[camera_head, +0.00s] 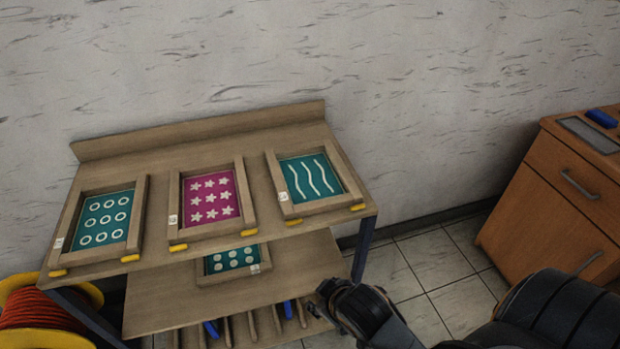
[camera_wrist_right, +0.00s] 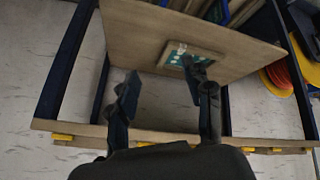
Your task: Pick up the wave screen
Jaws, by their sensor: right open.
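The wave screen (camera_head: 311,182) is a wooden frame with a teal panel and three white wavy lines. It lies on the right end of the sloped top shelf, with yellow clips at its front corners. My right arm comes in at the lower right of the head view, in front of the rack and below the wave screen. In the right wrist view my right gripper (camera_wrist_right: 160,88) is open and empty, its fingers apart near the rack's front edge. The wave screen cannot be made out there. My left gripper is not in view.
A star screen (camera_head: 209,199) and a ring screen (camera_head: 105,219) share the top shelf (camera_head: 200,138). A dot screen (camera_head: 232,262) lies on the lower shelf (camera_head: 165,300). A wooden cabinet (camera_head: 560,195) stands right. An orange cable reel (camera_head: 45,310) stands lower left.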

